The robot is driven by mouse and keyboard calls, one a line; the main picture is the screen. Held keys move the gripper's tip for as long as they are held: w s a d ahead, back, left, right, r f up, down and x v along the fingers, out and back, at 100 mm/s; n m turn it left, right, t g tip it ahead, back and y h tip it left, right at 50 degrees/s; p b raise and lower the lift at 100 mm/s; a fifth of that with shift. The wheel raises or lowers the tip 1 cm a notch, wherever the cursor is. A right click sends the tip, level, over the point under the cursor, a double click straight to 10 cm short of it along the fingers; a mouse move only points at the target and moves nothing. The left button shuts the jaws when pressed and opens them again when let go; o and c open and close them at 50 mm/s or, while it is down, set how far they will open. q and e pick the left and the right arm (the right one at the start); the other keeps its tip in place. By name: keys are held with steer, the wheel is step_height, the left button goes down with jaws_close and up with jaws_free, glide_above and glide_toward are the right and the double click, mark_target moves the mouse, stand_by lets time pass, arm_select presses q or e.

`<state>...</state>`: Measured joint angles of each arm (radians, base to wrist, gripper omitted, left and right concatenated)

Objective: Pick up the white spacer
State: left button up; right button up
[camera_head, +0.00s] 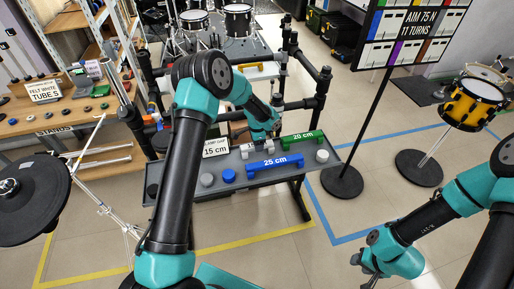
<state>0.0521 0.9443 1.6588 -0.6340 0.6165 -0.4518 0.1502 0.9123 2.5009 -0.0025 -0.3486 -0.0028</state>
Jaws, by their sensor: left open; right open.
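The white spacer (246,153) lies on the grey tray (199,196), beside the gap sign and behind the blue spacer; my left gripper partly hides it. My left gripper (262,138) is open, pointing down right at the white spacer; I cannot tell whether the fingers touch it. The blue spacer (275,167) is marked 25 cm and the green spacer (302,139) 20 cm. My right gripper (371,276) is open and empty, low at the right, away from the tray.
A sign (215,148) reading 15 cm stands at the tray's back. Grey knobs (207,180) and a blue knob (228,176) sit at the front left, another knob (322,156) at the right. A black rack frame (318,90) rises behind. A sign stand (342,182) is to the right.

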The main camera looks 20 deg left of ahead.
arm_select(q)
step_height(320, 180, down, 3)
steer(key=shift+f, duration=0.2)
stand_by(0.4)
steer(key=c, duration=1)
